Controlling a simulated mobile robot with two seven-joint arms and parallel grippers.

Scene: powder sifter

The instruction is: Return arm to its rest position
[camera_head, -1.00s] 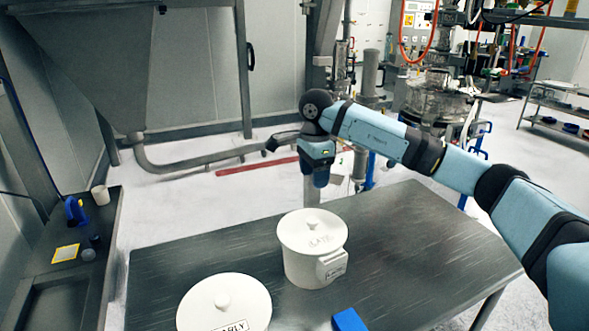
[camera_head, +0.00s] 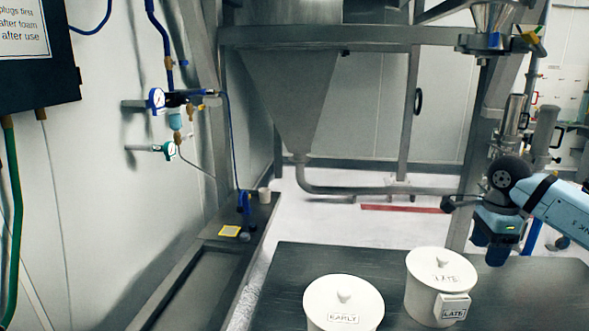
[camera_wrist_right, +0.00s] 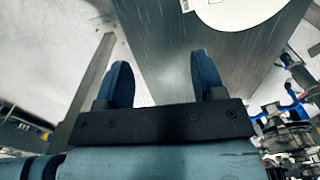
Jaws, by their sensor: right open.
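My right gripper (camera_head: 497,250) hangs down at the end of the blue arm at the right of the head view. It is apart from the pots, to the right of and a little behind the pot labelled LATE. In the right wrist view its two dark fingers (camera_wrist_right: 163,68) stand apart with nothing between them. My left gripper is in neither current view.
A white lidded pot labelled LATE (camera_head: 428,290) and one labelled EARLY (camera_head: 325,302) stand on the dark table (camera_head: 540,295). A dark side bench (camera_head: 205,285) holds a yellow pad (camera_head: 229,231). A steel hopper (camera_head: 290,95) stands behind. The table's right part looks clear.

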